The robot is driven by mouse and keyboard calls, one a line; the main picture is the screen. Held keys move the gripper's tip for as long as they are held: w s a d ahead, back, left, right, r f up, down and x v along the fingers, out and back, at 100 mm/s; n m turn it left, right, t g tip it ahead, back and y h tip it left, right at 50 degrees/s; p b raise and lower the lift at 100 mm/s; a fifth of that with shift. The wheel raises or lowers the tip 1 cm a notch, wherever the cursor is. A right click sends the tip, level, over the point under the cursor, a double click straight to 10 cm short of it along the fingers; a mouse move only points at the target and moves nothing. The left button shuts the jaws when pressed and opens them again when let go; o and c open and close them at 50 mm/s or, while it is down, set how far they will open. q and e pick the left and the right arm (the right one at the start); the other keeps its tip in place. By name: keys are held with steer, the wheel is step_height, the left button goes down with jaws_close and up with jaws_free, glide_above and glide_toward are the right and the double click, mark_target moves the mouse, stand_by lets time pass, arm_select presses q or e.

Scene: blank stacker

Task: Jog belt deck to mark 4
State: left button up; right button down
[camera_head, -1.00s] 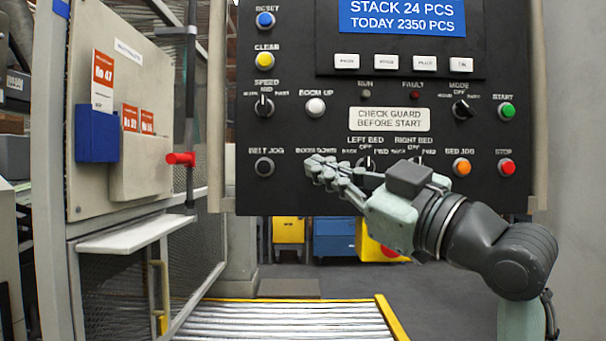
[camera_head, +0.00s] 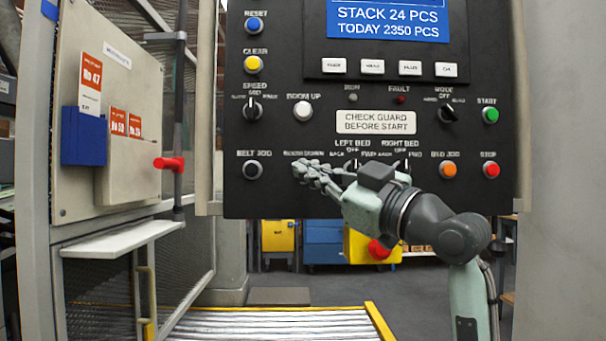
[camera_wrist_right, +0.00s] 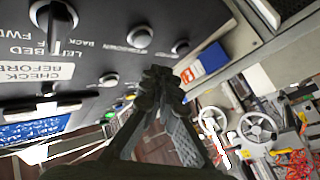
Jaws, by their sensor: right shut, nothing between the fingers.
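The black BELT JOG button (camera_head: 252,170) is at the lower left of the dark control panel (camera_head: 420,205). My right gripper (camera_head: 303,170) is shut and empty in front of the panel, just right of that button and apart from it in the picture. It covers the BOOM DOWN control in the head view. The wrist view shows the shut fingertips (camera_wrist_right: 162,76) below two black buttons (camera_wrist_right: 138,37) (camera_wrist_right: 180,47), with a gap seeming to separate them from the panel. A roller deck (camera_head: 280,325) with yellow rails shows at the bottom; no numbered mark is readable. My left gripper is out of view.
Nearby on the panel are the white BOOM UP button (camera_head: 303,111), the SPEED knob (camera_head: 253,108), the orange BED JOG button (camera_head: 447,170) and the red STOP button (camera_head: 491,170). A mesh guard with a red handle (camera_head: 169,163) stands at left.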

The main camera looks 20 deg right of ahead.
steer(key=shift+w+d, duration=0.2)
steer(key=shift+w, duration=0.3)
steer(key=shift+w+d, duration=0.15)
steer(key=shift+w, duration=0.35)
stand_by(0.8)
steer(key=shift+w+d, duration=0.1)
steer(key=shift+w, duration=0.3)
steer(key=shift+w+d, duration=0.15)
steer(key=shift+w, duration=0.3)
stand_by(1.4)
steer(key=shift+s, duration=0.15)
steer(key=shift+s+a+p, duration=0.25)
steer(key=shift+s+p, duration=0.1)
steer(key=shift+s, duration=0.35)
